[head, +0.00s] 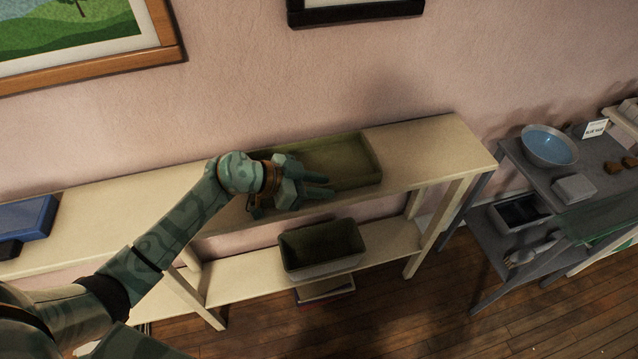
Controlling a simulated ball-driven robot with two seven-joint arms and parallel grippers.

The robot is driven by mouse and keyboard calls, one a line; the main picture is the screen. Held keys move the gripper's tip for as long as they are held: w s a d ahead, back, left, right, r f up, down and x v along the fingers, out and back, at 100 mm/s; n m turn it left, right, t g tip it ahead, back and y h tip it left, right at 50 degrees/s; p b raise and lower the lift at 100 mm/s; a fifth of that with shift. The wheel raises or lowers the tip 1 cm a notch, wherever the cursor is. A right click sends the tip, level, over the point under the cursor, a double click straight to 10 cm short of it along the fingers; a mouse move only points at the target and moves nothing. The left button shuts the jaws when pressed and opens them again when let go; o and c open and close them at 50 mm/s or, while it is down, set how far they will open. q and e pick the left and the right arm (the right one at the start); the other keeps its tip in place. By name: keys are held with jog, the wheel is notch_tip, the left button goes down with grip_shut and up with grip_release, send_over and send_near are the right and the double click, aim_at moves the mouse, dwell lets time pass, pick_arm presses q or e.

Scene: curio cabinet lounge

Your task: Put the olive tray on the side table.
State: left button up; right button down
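The olive tray (357,161) is shallow and rectangular, and lies flat on top of the long cream table (437,146) against the wall. My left gripper (327,187) is over the left and front part of the tray, with its fingers pointing right. Its two fingers look apart, with nothing seen between them. I cannot tell whether they touch the tray. The gripper and wrist hide the tray's left part. A grey table (502,171) stands to the right; I cannot tell which table is the side table. My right gripper is not in view.
A dark olive bin (322,250) stands on the cream table's lower shelf. A blue box (22,222) lies at its left end. The grey table holds a blue bowl (549,146), a grey box (574,188) and a small sign (594,129). The cream top right of the tray is clear.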

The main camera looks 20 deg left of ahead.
pick_arm(q)
jog(key=shift+s+a+r, duration=0.1)
jog(key=shift+a+r, duration=0.1)
jog(key=shift+r, duration=0.1)
jog(key=p+v, duration=0.3)
jog(key=v, duration=0.7)
jog(key=shift+a+r+p, duration=0.1)
jog(key=shift+p, duration=0.25)
jog(key=shift+s+a+r, duration=0.25)
jog(key=shift+s+a, duration=0.15)
jog(key=shift+a, duration=0.05)
